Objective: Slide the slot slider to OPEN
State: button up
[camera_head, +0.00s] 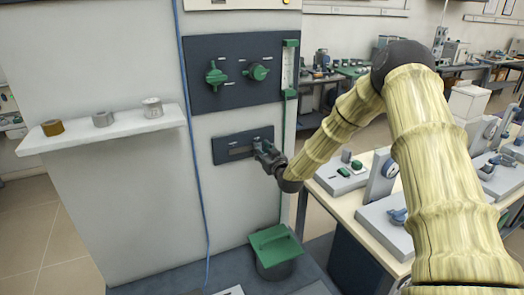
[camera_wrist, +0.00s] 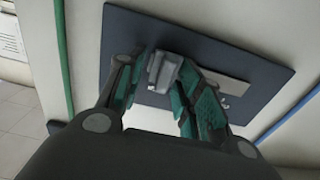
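The slot slider panel (camera_head: 226,147) is a dark plate on the grey front, with a light slot strip. In the wrist view the panel (camera_wrist: 125,28) appears turned over, and the slider's grey knob (camera_wrist: 164,72) sits near the slot's left end. That end is the right one in the head view. My gripper (camera_head: 262,149) is at the panel's right part and hides the knob there. In the wrist view my gripper's fingers (camera_wrist: 163,78) close in on both sides of the knob and appear to touch it. I cannot read any OPEN marking.
Above is a dark panel (camera_head: 225,92) with two green knobs (camera_head: 215,76). A white shelf (camera_head: 90,133) with small cylinders juts out at left. A blue cable (camera_head: 197,180) hangs left of the slot panel; a green-lidded pot (camera_head: 275,245) stands below. A bench with instruments is at right.

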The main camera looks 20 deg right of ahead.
jog(key=s, duration=1.2)
jog(key=shift+d, duration=0.2)
jog(key=s+a+f+g, duration=0.55)
jog(key=s+f, duration=0.45)
jog(key=f, duration=0.4)
jog(key=s+a+f+g, duration=0.4)
jog(key=s+a+f, duration=0.2)
jog(key=s+f, duration=0.55)
jog(key=s+a+f+g, duration=0.1)
jog(key=s+f, duration=0.3)
jog(key=s, duration=0.6)
jog(key=s+a+f+g, duration=0.1)
jog(key=s+f+g, duration=0.3)
jog(key=s, duration=0.6)
jog(key=s+a+f+g, duration=0.1)
jog(key=s+f+g, duration=0.2)
jog(key=s, duration=0.7)
jog(key=shift+s+a+f+m+h, duration=0.2)
jog(key=shift+a+f+m+h, duration=0.1)
jog(key=shift+a+f+m, duration=0.15)
jog(key=shift+o, duration=0.2)
jog(key=shift+g, duration=0.25)
